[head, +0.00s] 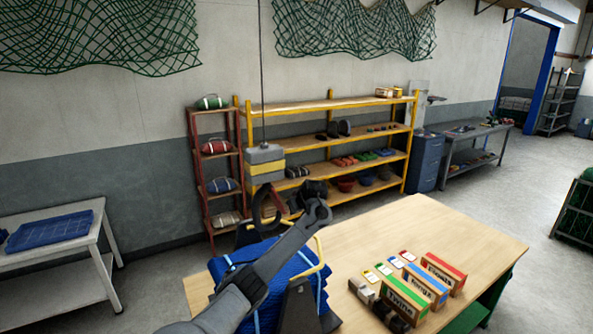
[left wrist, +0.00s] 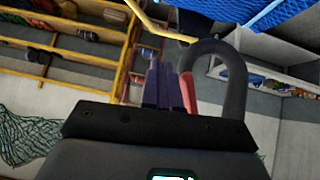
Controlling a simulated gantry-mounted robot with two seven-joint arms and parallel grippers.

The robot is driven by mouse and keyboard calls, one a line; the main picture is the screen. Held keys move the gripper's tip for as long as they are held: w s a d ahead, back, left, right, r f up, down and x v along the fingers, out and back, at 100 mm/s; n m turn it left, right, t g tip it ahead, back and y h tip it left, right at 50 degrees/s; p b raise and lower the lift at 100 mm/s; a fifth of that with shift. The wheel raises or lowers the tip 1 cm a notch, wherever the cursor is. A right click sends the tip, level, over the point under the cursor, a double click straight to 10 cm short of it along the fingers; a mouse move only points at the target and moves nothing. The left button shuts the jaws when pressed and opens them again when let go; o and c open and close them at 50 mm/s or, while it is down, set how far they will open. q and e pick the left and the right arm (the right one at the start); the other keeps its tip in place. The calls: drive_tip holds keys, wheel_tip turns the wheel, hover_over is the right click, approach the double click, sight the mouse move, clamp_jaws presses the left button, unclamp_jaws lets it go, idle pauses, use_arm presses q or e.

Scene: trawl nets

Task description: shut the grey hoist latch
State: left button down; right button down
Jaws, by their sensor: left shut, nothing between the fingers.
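The hoist hangs on a cable, with a grey and yellow block (head: 265,163) and a dark curved hook (head: 257,212) below it. In the left wrist view the grey hook (left wrist: 237,85) curves close beside my fingers, with a red strip (left wrist: 187,92) along its near side. I cannot tell the latch apart clearly or see whether it is open. My left gripper (head: 285,203) is at the hook in the head view. Its fingers (left wrist: 160,84) are shut and empty beside the red strip; contact is unclear. My right gripper is not in view.
A blue net bundle (head: 247,252) with a yellow bar (head: 320,258) lies under the hook, by the wooden table (head: 440,225). Labelled boxes (head: 425,281) stand on the table. Yellow shelves (head: 330,104) stand behind; a white bench (head: 60,252) is at left.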

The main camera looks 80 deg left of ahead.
use_arm(q)
drive_tip(key=shift+s+d+f+g+p, duration=0.1)
drive_tip(key=shift+s+f+g+p, duration=0.2)
drive_tip(key=shift+g, duration=0.1)
drive_tip(key=shift+r, duration=0.1)
idle(0.3)
drive_tip(key=w+d+r, duration=0.1)
drive_tip(key=w+r, duration=0.1)
drive_tip(key=w, duration=0.4)
drive_tip(key=w+d+r, duration=0.1)
drive_tip(key=w+d, duration=0.1)
drive_tip(key=w, duration=0.4)
drive_tip(key=shift+w+r, duration=0.15)
drive_tip(key=shift+r, duration=0.25)
